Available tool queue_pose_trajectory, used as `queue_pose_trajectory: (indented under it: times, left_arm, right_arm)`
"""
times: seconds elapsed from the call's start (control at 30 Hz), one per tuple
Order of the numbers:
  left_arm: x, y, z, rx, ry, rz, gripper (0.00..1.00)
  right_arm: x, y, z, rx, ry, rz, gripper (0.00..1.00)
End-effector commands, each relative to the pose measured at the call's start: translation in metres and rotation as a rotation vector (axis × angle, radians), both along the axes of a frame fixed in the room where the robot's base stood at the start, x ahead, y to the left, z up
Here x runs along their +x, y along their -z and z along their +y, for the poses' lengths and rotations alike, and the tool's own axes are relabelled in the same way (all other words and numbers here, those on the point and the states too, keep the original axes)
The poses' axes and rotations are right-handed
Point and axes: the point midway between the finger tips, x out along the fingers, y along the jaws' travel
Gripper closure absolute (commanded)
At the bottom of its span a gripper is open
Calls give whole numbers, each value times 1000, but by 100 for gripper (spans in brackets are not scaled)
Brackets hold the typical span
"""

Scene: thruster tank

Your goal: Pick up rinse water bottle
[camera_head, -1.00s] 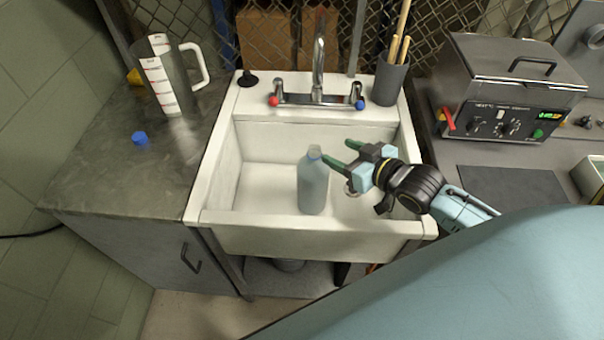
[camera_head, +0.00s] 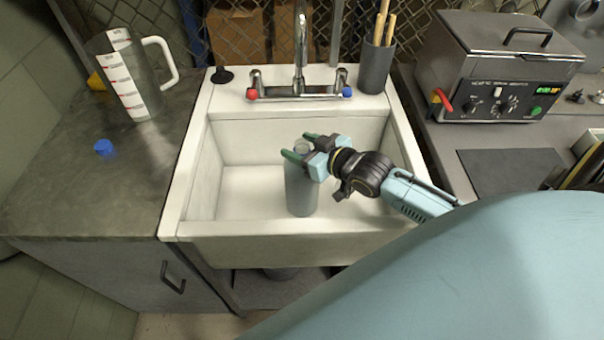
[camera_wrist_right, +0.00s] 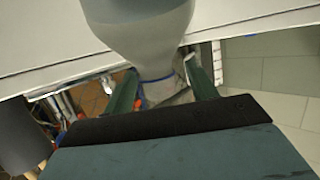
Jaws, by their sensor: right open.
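The rinse water bottle (camera_head: 301,190) is a translucent grey-blue bottle standing upright in the white sink (camera_head: 243,190). My right gripper (camera_head: 297,146) is open at the bottle's neck, its green fingers on either side of it. In the right wrist view the bottle (camera_wrist_right: 140,22) appears upside down, with its narrow neck between the two fingers (camera_wrist_right: 160,92); I cannot tell whether they touch it. A small blue cap (camera_head: 104,147) lies on the counter to the left. My left gripper is not in view.
A chrome faucet (camera_head: 300,60) rises at the sink's back. A measuring jug (camera_head: 128,80) stands on the left counter (camera_head: 125,195). A grey holder with wooden sticks (camera_head: 376,68) stands at the sink's back right corner. A metal bath unit (camera_head: 490,70) is on the right bench.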

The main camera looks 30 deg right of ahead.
Motion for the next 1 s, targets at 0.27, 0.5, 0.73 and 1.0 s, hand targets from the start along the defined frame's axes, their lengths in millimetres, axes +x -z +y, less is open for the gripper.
queue_pose_trajectory:
  times: [0.27,0.5,0.73,1.0]
  left_arm:
    - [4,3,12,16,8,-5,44]
    - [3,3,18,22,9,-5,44]
    - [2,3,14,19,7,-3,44]
    - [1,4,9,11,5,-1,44]
  right_arm:
    - [17,5,3,-2,-1,0,43]
    - [17,5,3,-2,-1,0,53]
    - [17,5,3,-2,-1,0,83]
    - [16,5,3,-2,-1,0,100]
